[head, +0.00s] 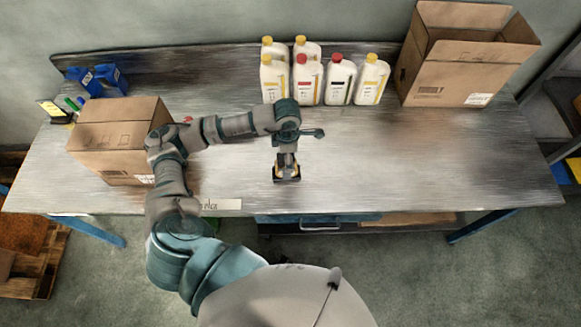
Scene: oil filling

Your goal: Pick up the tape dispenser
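My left arm reaches in over the table (430,165) from the left. Its gripper (286,177) points down over the bare middle of the table near the front edge. It has yellow and dark fingers, too small to tell whether they are open or shut. I see no object clearly between them. No tape dispenser can be made out for certain. A small red thing (187,119) shows just behind my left arm, beside the left cardboard box, mostly hidden; I cannot tell what it is. My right gripper is not in view.
A closed cardboard box (110,135) stands at the left. Several white bottles (307,85) with yellow or red caps stand at the back. An open cardboard box (465,60) is at the back right. Blue items (98,80) lie back left. The table's right side is clear.

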